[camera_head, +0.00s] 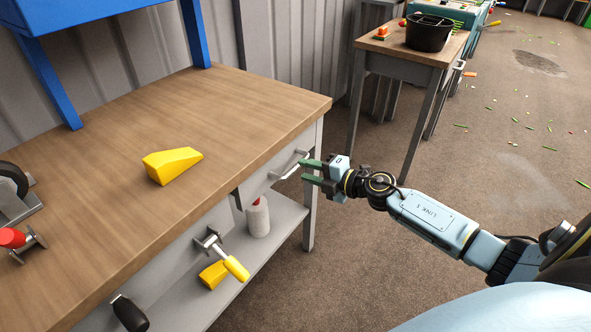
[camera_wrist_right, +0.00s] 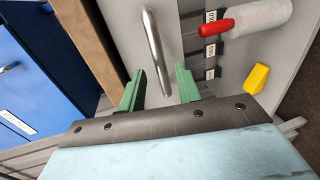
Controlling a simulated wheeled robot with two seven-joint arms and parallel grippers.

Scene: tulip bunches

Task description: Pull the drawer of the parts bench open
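The parts bench (camera_head: 110,130) has a wooden top and a grey drawer (camera_head: 262,180) under its right end. The drawer front looks flush with the bench. A silver bar handle (camera_head: 290,164) sticks out from the drawer front. My right gripper (camera_head: 305,171) is at this handle with its green fingers apart. In the right wrist view the handle (camera_wrist_right: 152,40) reaches down between the two open fingertips (camera_wrist_right: 159,70), with gaps on both sides. Contact is not visible. My left gripper is not in view.
A yellow wedge (camera_head: 172,165) lies on the bench top. A yellow-handled crank (camera_head: 233,266) sticks out from the front. A side table (camera_head: 405,58) with a black pot (camera_head: 428,33) stands behind. The floor in front is clear.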

